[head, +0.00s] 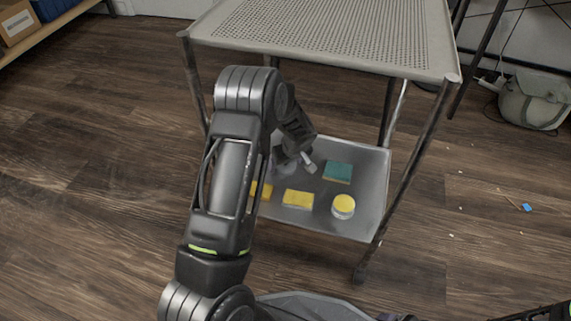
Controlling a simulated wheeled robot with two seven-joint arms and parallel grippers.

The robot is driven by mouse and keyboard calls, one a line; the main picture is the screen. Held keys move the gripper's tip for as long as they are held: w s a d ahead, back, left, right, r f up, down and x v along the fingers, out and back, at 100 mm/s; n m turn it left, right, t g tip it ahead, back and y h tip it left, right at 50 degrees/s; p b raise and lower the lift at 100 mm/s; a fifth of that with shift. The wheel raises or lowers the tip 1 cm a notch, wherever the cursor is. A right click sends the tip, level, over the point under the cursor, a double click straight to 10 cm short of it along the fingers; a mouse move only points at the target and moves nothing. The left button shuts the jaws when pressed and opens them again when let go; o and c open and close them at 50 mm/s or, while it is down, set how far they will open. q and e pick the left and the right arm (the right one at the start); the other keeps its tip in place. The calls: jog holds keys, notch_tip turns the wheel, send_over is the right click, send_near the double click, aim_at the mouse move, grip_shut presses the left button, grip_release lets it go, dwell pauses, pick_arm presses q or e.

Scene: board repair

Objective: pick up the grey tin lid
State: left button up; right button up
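My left arm reaches in over the lower tray (370,205) of a metal cart. My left gripper (299,162) points down at the tray's back left part, below the top shelf. One pale fingertip shows at its right side; whether the fingers are open or shut is unclear. A small greyish shape (287,168) lies just under the gripper, partly hidden by it. It may be the grey tin lid, but I cannot be sure. Whether the gripper touches it cannot be told. Part of my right arm shows at the bottom right corner, without a clear gripper.
On the tray are a green sponge (338,172), a yellow sponge (298,198), a partly hidden yellow piece (266,191) and a round yellow-topped tin (343,206). The cart's perforated top shelf (330,30) overhangs the tray. A bag (535,100) stands on the floor at right.

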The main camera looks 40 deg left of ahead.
aim_at(288, 168)
pick_arm(q)
jog(key=c, duration=1.1)
jog(key=shift+c, duration=0.2)
jog(key=shift+r+p, duration=0.35)
jog(key=shift+r, duration=0.4)
notch_tip(288, 168, up, 2)
jog(key=shift+r+p, duration=0.1)
jog(key=shift+p, duration=0.35)
jog(key=d, duration=0.1)
jog(key=s+b, duration=0.1)
jog(key=d+b, duration=0.1)
jog(key=shift+s+d+f, duration=0.25)
jog(key=shift+d+f, duration=0.05)
jog(key=shift+f, duration=0.05)
jog(key=s+d, duration=0.2)
jog(key=d, duration=0.2)
jog(key=s+d, duration=0.3)
jog(key=d, duration=0.1)
jog(key=s+d, duration=0.3)
jog(key=d, duration=0.1)
jog(key=shift+d+r, duration=0.25)
jog(key=shift+d, duration=0.1)
